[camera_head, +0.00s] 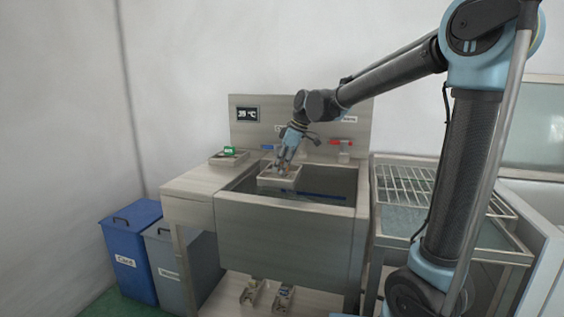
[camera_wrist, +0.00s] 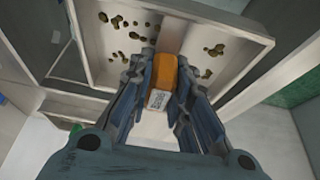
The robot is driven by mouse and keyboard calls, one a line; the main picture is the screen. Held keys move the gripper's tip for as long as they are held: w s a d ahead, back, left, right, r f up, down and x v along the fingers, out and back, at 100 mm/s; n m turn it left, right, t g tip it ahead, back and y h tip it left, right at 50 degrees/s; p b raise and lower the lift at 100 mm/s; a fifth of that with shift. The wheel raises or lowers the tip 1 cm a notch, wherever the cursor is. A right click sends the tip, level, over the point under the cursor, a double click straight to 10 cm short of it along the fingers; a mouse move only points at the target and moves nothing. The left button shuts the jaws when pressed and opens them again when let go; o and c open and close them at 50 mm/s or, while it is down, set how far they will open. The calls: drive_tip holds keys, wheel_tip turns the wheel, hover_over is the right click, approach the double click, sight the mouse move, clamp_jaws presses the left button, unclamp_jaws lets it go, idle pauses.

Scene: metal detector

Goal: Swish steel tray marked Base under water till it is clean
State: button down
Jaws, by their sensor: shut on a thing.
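The steel tray (camera_head: 279,179) is held in the mouth of the sink, at about the level of its rim. In the wrist view the tray (camera_wrist: 118,66) has a divider, and brown dirt spots (camera_wrist: 120,32) lie on both sides of it. My gripper (camera_head: 288,165) is above the tray; in the wrist view the gripper (camera_wrist: 163,72) is shut on the tray's orange handle (camera_wrist: 165,70). A white label (camera_wrist: 157,100) is on the handle, its words too small to read.
A second tray (camera_head: 226,161) with a green tag stands on the left counter. Blue (camera_head: 268,147) and red (camera_head: 341,142) taps are at the back of the sink. A wire rack (camera_head: 410,185) is at right. Blue (camera_head: 130,245) and grey (camera_head: 180,265) bins stand at left.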

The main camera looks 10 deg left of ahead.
wheel_tip(320, 180, down, 26)
drive_tip(key=shift+f, duration=0.15)
idle(1.4)
idle(0.4)
drive_tip(key=shift+a, duration=0.15)
drive_tip(key=shift+w+a, duration=0.1)
drive_tip(key=shift+a, duration=1.45)
drive_tip(key=shift+s+d, duration=0.15)
drive_tip(key=shift+d, duration=1.6)
drive_tip(key=shift+s+d, duration=0.15)
drive_tip(key=shift+d, duration=1.6)
drive_tip(key=shift+w+a, duration=0.15)
drive_tip(key=shift+a, duration=1.65)
drive_tip(key=shift+w+a, duration=0.1)
drive_tip(key=shift+a, duration=1.65)
